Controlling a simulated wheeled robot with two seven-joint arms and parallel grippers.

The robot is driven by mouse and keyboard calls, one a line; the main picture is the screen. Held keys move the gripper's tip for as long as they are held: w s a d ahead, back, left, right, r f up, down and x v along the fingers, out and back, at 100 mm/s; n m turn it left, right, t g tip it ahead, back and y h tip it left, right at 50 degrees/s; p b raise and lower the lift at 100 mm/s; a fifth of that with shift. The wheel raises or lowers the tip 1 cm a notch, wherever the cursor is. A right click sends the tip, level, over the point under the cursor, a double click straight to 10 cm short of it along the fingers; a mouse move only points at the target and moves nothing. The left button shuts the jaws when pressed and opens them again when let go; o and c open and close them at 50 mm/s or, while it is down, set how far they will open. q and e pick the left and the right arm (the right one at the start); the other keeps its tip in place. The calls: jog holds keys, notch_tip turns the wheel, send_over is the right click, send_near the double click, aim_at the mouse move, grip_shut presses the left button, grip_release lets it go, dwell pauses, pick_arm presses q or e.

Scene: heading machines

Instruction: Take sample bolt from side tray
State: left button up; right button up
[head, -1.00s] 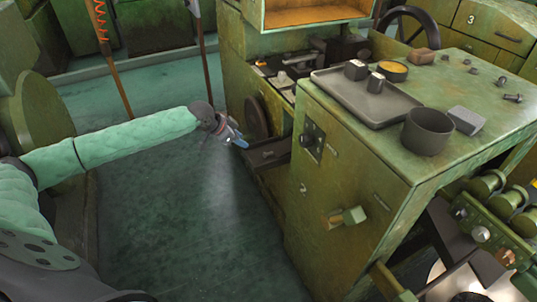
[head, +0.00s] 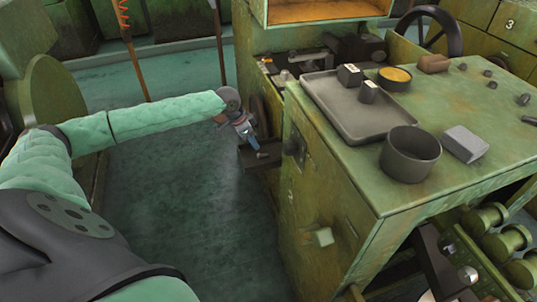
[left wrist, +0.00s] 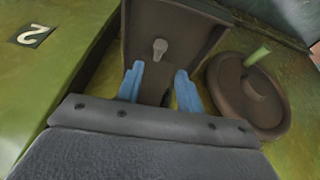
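The side tray (head: 270,161) is a dark, open box on the left side of the green machine. The sample bolt (left wrist: 160,46) is a small grey bolt lying in the tray (left wrist: 193,30) in the left wrist view. It shows as a small pale spot (head: 263,155) in the head view. My left gripper (head: 257,147) is over the tray, close to the bolt. Its blue fingers are apart in the left wrist view (left wrist: 159,82), with nothing between them; the bolt lies just beyond the tips. My right gripper is not in view.
A dark round wheel (left wrist: 248,95) stands beside the tray. The green machine top (head: 440,185) holds a grey flat tray (head: 340,110), a dark round pot (head: 410,153), a grey block (head: 464,143) and several loose bolts. Open floor (head: 190,220) lies left of the machine.

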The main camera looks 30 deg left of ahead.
aim_at(262, 154)
pick_arm(q)
jog(key=shift+x, duration=0.8)
jog(key=shift+w+d+f, duration=0.2)
jog(key=shift+f, duration=0.3)
jog(key=x, duration=0.4)
jog(key=shift+d+f, duration=0.15)
jog(key=shift+c, duration=0.3)
grip_shut()
